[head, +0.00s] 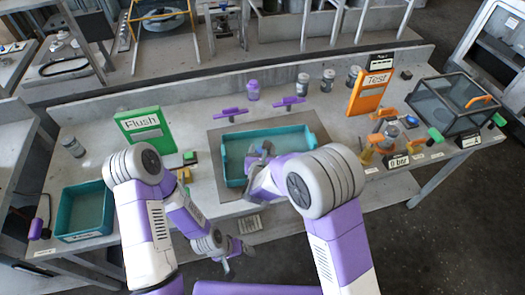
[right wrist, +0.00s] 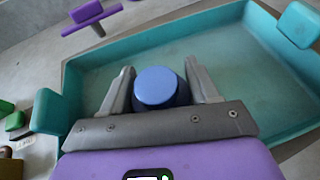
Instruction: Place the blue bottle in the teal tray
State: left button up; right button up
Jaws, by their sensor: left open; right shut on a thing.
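The blue bottle (right wrist: 157,87) shows its round blue top between the two grey fingers of my right gripper (right wrist: 163,88), which is shut on it. Behind it lies the teal tray (right wrist: 102,63), and the bottle sits inside the tray's outline. I cannot tell whether it touches the tray floor. My left gripper (head: 238,259) is open and empty near the bench's front edge.
A second teal tray (head: 64,228) stands at the far left. Orange valves (head: 385,140) and a glass-sided box (head: 450,100) occupy the right.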

jog(key=o, duration=1.1)
jog(key=shift+o, duration=0.2)
jog(key=shift+r+p, duration=0.2)
jog(key=shift+p, duration=0.2)
jog(key=p+v, duration=0.1)
jog(key=v, duration=1.1)
